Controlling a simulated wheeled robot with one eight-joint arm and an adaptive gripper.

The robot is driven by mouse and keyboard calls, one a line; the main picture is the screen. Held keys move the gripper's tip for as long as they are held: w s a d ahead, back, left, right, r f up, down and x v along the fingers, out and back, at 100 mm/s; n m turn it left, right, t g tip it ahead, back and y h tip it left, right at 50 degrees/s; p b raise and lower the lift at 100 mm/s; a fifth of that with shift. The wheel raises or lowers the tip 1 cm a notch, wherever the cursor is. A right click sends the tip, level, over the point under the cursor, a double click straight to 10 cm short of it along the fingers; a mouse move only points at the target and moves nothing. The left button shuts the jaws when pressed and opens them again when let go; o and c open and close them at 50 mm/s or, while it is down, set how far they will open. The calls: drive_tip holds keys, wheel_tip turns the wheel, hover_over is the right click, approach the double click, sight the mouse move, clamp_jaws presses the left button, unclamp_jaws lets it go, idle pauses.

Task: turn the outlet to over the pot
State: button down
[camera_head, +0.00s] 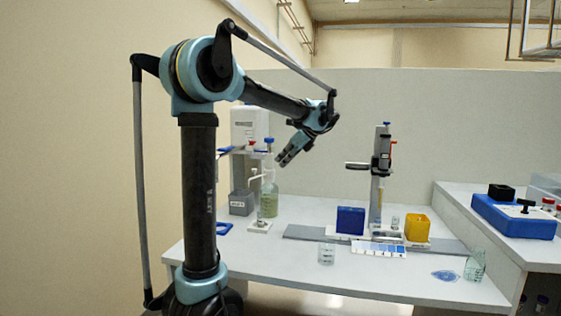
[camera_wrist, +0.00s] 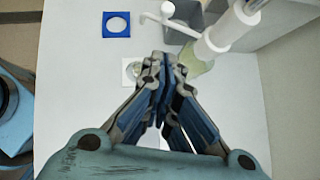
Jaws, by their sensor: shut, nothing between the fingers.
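A bottle of pale green liquid (camera_head: 269,203) stands at the left of the bench with a white dispenser on top (camera_wrist: 215,38). Its thin white outlet (camera_head: 254,178) sticks out to the left; in the wrist view the outlet (camera_wrist: 160,20) ends above and right of a small white square base (camera_wrist: 131,68). A small pot (camera_head: 260,221) stands on that base, largely hidden by my fingers in the wrist view. My gripper (camera_head: 283,160) is shut and empty, in the air above the bench near the dispenser; its fingertips (camera_wrist: 161,65) cover part of the base.
A grey block (camera_head: 241,203) stands behind left of the bottle, and a blue square ring (camera_wrist: 116,24) lies flat nearby. A stand (camera_head: 380,175), blue box (camera_head: 350,220) and yellow box (camera_head: 417,228) stand at the bench's middle.

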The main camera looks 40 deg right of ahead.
drive_tip(key=w+a+f, duration=0.4)
drive_tip(key=w+f, duration=0.1)
drive_tip(key=w, duration=0.2)
drive_tip(key=shift+w+f, duration=0.15)
drive_tip(key=shift+w, duration=0.25)
drive_tip(key=shift+d, duration=0.1)
